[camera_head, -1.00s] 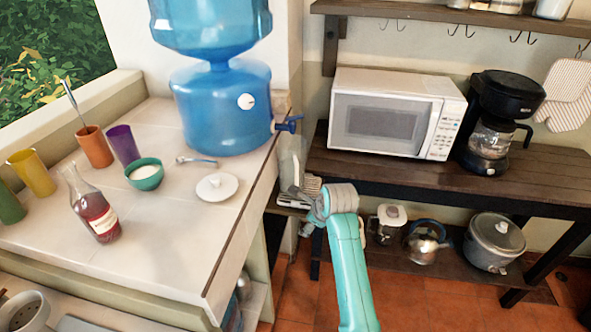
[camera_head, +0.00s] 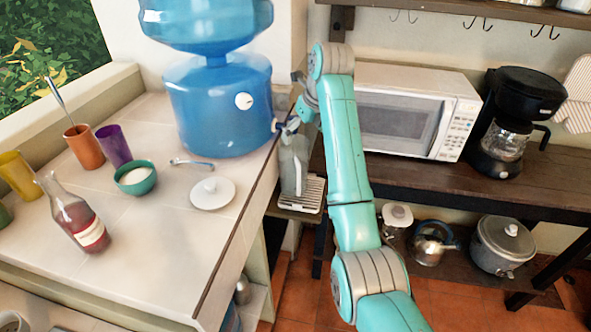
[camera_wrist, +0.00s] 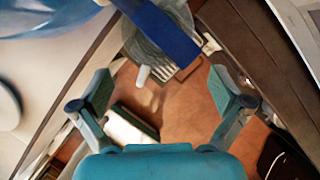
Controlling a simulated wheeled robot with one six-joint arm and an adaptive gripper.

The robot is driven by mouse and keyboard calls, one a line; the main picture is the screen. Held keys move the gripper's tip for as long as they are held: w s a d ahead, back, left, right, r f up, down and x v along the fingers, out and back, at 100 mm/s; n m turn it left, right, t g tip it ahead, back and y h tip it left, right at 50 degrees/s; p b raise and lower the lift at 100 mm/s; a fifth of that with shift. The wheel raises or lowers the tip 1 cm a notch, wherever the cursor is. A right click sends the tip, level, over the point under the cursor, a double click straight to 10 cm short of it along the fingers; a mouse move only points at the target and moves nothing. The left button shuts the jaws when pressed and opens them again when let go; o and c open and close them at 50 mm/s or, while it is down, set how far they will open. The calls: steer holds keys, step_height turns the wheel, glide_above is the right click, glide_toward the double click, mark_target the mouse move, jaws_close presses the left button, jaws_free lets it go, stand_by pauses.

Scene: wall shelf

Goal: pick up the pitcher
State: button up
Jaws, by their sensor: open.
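The pitcher (camera_head: 293,168) is grey and see-through. It stands upright on a white slatted drip tray (camera_head: 302,194), below the blue tap of the water dispenser (camera_head: 222,108). In the wrist view I see the pitcher (camera_wrist: 137,45) from above, partly covered by the blue tap (camera_wrist: 165,28); its pale handle (camera_wrist: 142,76) points toward me. My gripper (camera_wrist: 160,92) is open and empty, its two fingers wide apart, with the pitcher ahead of them. In the head view my gripper is near the tap, above the pitcher, and partly hidden by my arm.
A microwave (camera_head: 405,112) and coffee maker (camera_head: 512,120) stand on the dark shelf at right. A kettle and pot sit below.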

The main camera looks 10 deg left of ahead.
mark_target(297, 153)
steer(key=x, duration=0.9)
steer(key=shift+s+f, duration=0.2)
steer(key=shift+s, duration=0.05)
steer(key=shift+c, duration=0.3)
steer(key=c, duration=1.5)
steer(key=shift+r, duration=0.2)
